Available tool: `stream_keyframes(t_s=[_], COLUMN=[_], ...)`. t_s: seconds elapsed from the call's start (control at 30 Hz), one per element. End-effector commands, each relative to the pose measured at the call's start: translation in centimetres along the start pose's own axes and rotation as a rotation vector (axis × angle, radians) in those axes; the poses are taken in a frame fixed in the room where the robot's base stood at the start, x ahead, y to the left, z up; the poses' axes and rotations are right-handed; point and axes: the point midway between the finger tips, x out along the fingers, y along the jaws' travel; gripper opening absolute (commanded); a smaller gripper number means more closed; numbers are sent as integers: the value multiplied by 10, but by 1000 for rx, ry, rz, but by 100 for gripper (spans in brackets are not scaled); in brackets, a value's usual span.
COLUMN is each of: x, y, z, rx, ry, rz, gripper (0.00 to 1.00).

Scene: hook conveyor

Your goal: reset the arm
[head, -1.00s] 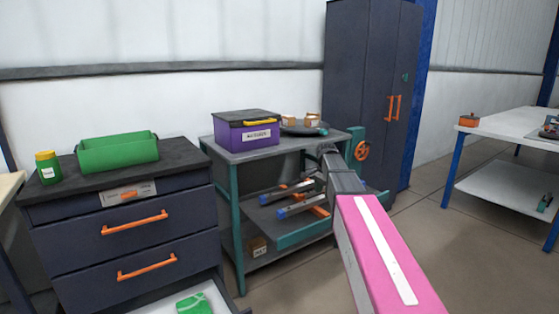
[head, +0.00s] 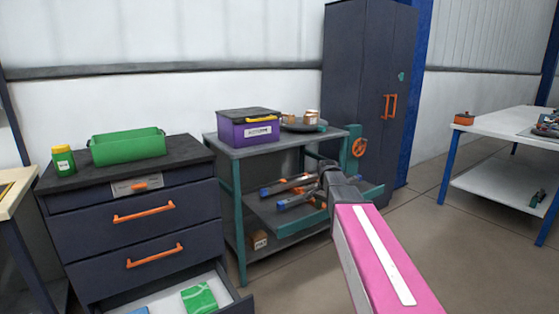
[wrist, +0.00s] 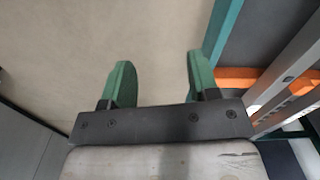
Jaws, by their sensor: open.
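My gripper (wrist: 158,78) shows in the wrist view with its two green fingers spread apart and nothing between them. Beyond the fingers is bare beige floor. In the head view my pink arm reaches forward from the lower right, and its dark wrist end is beside the shelf cart (head: 237,190). The fingers cannot be made out in the head view.
The cart's lower shelf holds several blue-and-orange tools (head: 290,185), close to my wrist. A purple box (head: 248,127) stands on its top. At left, a drawer cabinet (head: 150,222) has its bottom drawer (head: 232,290) open. Floor at right (head: 440,235) is clear.

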Motion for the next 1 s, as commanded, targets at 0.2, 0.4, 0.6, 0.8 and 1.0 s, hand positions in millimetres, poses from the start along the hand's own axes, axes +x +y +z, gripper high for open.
stream_keyframes(t_s=[0.2, 0.4, 0.6, 0.8, 1.0], x=[43, 97, 136, 154, 156], y=[35, 85, 131, 153, 155], z=[35, 84, 129, 151, 153], rx=[-160, -403, -640, -770, -794], ry=[-2, -2, 1, 3, 6], rz=[1, 1, -1, -2, -3], gripper=[55, 55, 55, 55, 55])
